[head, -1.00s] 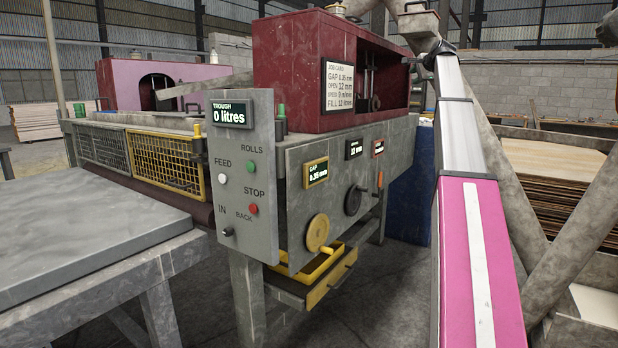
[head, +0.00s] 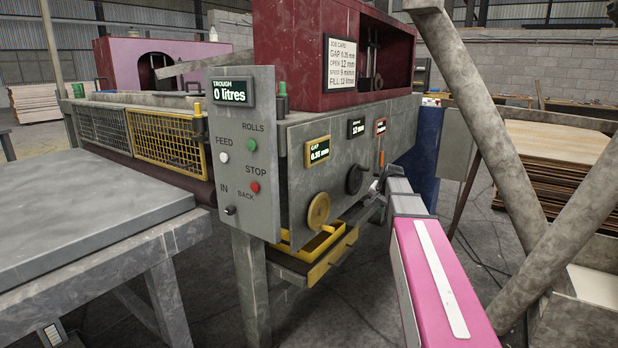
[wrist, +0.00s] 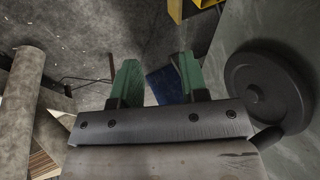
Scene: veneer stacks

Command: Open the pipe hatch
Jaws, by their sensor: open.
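A thick grey pipe (head: 480,110) slants down from the top edge at the right of the head view. Its upper end is cut off by the frame, and I cannot make out a hatch on it. My gripper (head: 376,186) is low at the machine's front, close to the black handwheel (head: 355,180), well below the pipe's top. In the wrist view its two green fingers (wrist: 157,78) are apart with nothing between them. The black handwheel (wrist: 268,90) is just to their right there, apart from the fingers.
The grey machine front carries a yellow handwheel (head: 318,210), small displays and a button panel (head: 243,150). A yellow tray (head: 322,245) hangs below. A blue drum (head: 425,165) stands behind my arm. Another slanted grey beam (head: 560,250) is at the right. Veneer stacks lie beyond.

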